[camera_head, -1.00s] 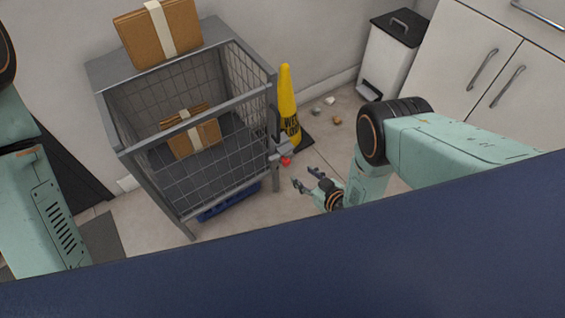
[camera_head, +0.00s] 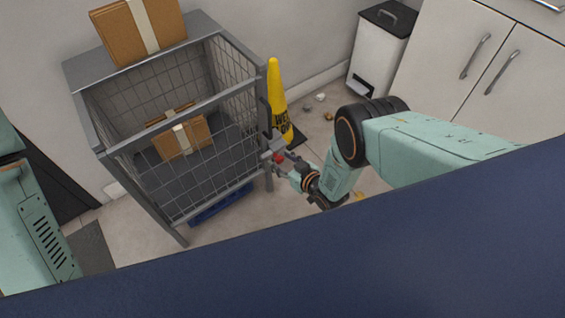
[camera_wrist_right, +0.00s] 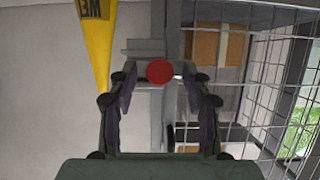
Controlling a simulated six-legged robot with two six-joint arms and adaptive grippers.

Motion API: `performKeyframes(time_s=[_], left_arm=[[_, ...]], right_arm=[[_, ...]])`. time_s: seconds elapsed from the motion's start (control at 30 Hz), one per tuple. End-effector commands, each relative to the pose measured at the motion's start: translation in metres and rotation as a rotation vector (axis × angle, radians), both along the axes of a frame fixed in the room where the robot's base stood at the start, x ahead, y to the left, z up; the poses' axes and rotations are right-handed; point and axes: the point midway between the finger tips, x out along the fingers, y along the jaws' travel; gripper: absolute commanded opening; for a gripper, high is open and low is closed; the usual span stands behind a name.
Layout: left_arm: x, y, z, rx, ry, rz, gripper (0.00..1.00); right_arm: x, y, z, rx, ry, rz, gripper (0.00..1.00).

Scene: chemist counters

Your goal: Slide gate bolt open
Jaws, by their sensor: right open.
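The gate bolt has a red round knob (camera_wrist_right: 160,72), which sits on a grey bracket at the front right post of a grey mesh cage (camera_head: 184,124). The red knob also shows in the head view (camera_head: 279,157). My right gripper (camera_wrist_right: 161,82) is open, with one finger on each side of the knob in the right wrist view. Whether the fingers touch the knob I cannot tell. In the head view my right gripper (camera_head: 285,164) is right at the bolt and partly covers it. My left gripper is out of view; only part of my left arm shows.
A yellow wet-floor cone (camera_head: 277,95) stands just behind the cage post. Cardboard parcels lie on top of the cage (camera_head: 139,31) and inside it (camera_head: 182,136). A blue crate (camera_head: 221,205) is under the cage. A white bin (camera_head: 380,52) and cabinets (camera_head: 480,50) stand at the back right.

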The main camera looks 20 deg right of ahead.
Motion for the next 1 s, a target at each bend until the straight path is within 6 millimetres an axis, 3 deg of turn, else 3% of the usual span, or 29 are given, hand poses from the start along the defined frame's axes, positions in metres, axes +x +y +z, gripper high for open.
performKeyframes(time_s=[0.2,0.77,1.0], left_arm=[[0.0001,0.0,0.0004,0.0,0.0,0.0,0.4],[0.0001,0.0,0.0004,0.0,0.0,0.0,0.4],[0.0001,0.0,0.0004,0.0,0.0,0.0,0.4]], right_arm=[[0.0015,0.0011,0.0004,0.0,0.0,0.0,0.49],[0.0009,0.0006,0.0001,0.0,0.0,-0.001,0.02],[0.0009,0.0005,0.0,-0.001,0.001,-0.001,0.0]])
